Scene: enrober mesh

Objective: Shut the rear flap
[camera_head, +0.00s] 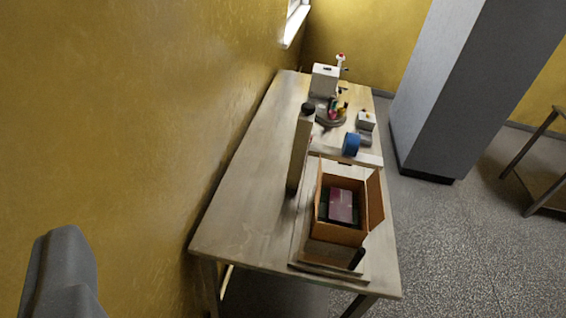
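An open cardboard box (341,237) stands on the near right part of the wooden table. A dark red packet (341,205) lies inside it, with something dark green beside it. The right flap (375,200) stands out from the box's right side. A pale strip at the far side looks like the rear flap (345,168), folded outward; its exact angle is hard to tell. A grey part that looks like one side of my gripper (60,275) shows at the lower left, well away from the box. Its other side is out of view, so its opening does not show.
A tall narrow carton with a dark top (300,150) stands left of the box. Behind are a blue roll (351,144), a round tray of small items (330,117) and a white box (325,80). A black cylinder (357,258) is at the box's near side. The table's left part is bare.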

